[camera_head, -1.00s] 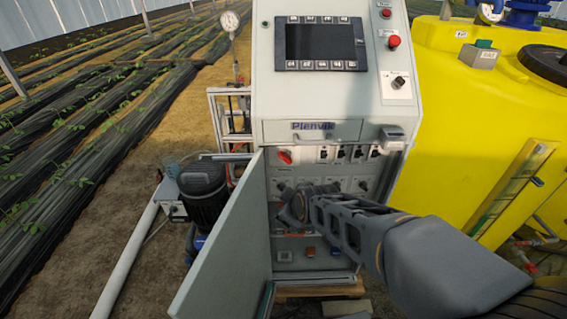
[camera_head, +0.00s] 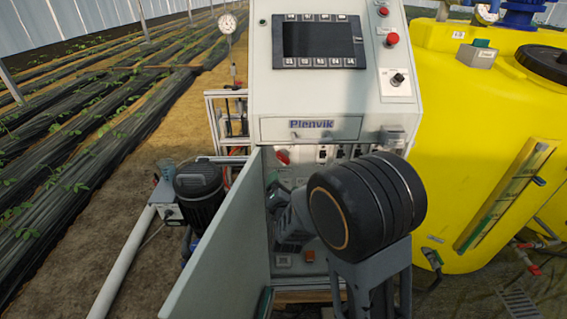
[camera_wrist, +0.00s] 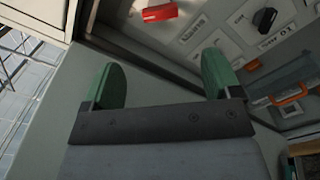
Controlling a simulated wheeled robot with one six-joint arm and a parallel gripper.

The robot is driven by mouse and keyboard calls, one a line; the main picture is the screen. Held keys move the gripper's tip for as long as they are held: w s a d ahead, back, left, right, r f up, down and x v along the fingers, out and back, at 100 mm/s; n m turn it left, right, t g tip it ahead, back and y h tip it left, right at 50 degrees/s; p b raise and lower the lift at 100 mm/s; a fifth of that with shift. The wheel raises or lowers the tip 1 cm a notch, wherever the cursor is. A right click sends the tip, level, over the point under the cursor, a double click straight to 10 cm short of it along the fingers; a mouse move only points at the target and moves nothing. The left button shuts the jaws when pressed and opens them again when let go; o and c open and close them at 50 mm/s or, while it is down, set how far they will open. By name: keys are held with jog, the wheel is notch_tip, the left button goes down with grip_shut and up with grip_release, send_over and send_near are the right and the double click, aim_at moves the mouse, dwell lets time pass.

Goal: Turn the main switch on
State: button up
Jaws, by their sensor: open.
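The main switch, a red rotary handle (camera_head: 283,157), sits at the upper left inside the open cabinet, tilted down to the right. In the wrist view the red handle (camera_wrist: 160,12) is at the top edge, beyond the gap between my fingers. My gripper (camera_wrist: 163,75) has two green fingers spread wide with nothing between them. It is apart from the handle. In the head view my gripper (camera_head: 272,190) is below the red handle, close to the open door, and partly hidden by my own arm.
The open cabinet door (camera_head: 215,235) stands at the left of my gripper. Black rotary knobs (camera_wrist: 264,20) and an orange-handled part (camera_wrist: 290,94) are on the panel to the right. A pump motor (camera_head: 200,185) stands outside the door, and a yellow tank (camera_head: 470,130) at the right.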

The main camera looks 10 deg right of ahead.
aim_at(283, 161)
jog(key=w, duration=0.4)
jog(key=w+d, duration=0.1)
jog(key=w, duration=0.2)
jog(key=w+d+p, duration=0.1)
jog(key=w, duration=0.3)
jog(key=shift+w+d, duration=0.2)
jog(key=shift+w, duration=0.1)
jog(key=shift+c, duration=0.2)
jog(key=c, duration=0.9)
